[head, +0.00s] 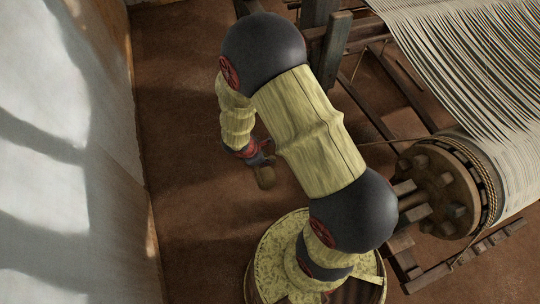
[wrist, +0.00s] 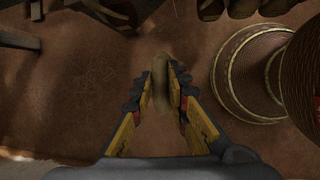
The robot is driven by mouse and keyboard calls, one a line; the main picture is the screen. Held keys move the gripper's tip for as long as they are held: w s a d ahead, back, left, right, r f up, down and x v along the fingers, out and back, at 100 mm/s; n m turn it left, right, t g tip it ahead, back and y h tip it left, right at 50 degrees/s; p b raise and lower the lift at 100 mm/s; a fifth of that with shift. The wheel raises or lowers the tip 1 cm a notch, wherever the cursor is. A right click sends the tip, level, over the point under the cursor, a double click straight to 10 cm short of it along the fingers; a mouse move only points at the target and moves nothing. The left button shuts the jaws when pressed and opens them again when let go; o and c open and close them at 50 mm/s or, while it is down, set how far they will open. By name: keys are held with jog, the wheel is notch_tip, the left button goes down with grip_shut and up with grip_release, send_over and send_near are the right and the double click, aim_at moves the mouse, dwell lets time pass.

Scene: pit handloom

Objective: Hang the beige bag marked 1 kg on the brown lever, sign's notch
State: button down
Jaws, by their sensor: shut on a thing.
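My gripper (wrist: 161,90) is shut on a beige bag (wrist: 161,80), which sits between the two fingertips in the wrist view. In the head view, the bag (head: 265,178) hangs just below my gripper (head: 260,160), above the brown floor and left of the loom. No 1 kg mark can be read on the bag. I cannot make out the brown lever, the sign or its notch in either view; my arm covers part of the loom side in the head view.
The loom's wooden drum (head: 440,190) with pegs and rope stands at the right, under pale warp threads (head: 465,55). Dark timber posts (head: 335,50) stand at the top. A white wall (head: 75,160) runs along the left. The floor (head: 180,110) between wall and loom is clear.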

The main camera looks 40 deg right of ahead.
jog(key=w+a+r+p, duration=0.1)
jog(key=w+a+p, duration=0.1)
jog(key=a, duration=0.7)
jog(key=shift+w+a, duration=0.4)
jog(key=shift+w, duration=0.05)
dwell(0.3)
jog(key=shift+r, duration=0.1)
dwell(0.9)
